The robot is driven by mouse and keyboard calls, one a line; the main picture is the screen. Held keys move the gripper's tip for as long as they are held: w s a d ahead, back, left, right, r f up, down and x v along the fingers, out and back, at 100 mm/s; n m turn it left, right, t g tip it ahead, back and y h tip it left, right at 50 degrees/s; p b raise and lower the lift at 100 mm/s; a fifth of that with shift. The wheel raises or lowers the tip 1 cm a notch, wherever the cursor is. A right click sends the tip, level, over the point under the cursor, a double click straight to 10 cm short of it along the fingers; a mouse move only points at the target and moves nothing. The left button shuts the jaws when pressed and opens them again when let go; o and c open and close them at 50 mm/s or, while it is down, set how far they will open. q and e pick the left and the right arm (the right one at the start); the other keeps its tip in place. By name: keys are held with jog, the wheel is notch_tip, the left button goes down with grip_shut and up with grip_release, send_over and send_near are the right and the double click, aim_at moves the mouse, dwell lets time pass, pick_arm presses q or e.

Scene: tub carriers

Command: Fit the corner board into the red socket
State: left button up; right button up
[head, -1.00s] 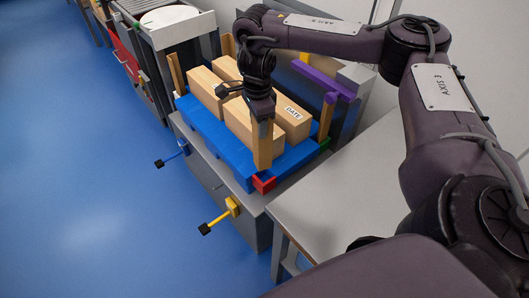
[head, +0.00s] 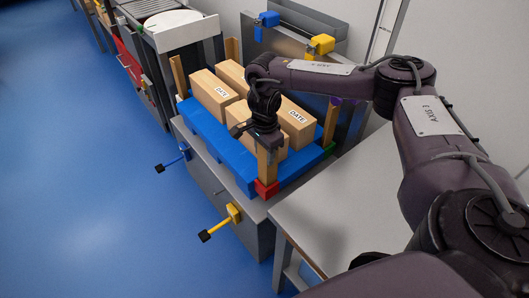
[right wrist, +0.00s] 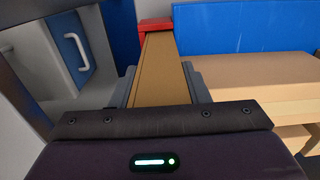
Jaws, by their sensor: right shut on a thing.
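The corner board (head: 267,165) is a tan, upright strip at the near corner of the blue pallet (head: 217,147). My right gripper (head: 266,142) is shut on its upper part. The board's lower end meets the red socket (head: 266,189) at that corner; how deep it sits I cannot tell. In the right wrist view the board (right wrist: 160,72) runs from between my fingers (right wrist: 160,85) to the red socket (right wrist: 155,24), lined up with it. My left gripper is not in view.
Cartons (head: 213,96) marked DATE stand on the pallet, close beside my right gripper. Other boards (head: 180,76) stand at other corners; a green socket (head: 329,149) is at the right. Yellow (head: 233,213) and blue handles jut out in front. A bare grey table (head: 335,205) is at right.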

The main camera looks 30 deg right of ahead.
jog(key=shift+f, duration=0.15)
jog(key=o, duration=0.9)
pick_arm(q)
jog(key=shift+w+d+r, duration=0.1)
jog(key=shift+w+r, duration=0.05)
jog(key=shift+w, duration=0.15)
pick_arm(e)
jog(key=o, duration=0.3)
jog(key=shift+o, duration=0.2)
pick_arm(q)
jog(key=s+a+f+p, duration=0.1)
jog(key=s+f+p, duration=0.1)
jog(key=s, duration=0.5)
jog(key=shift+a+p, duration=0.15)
jog(key=shift+p, duration=0.45)
pick_arm(e)
notch_tip(320, 180, up, 12)
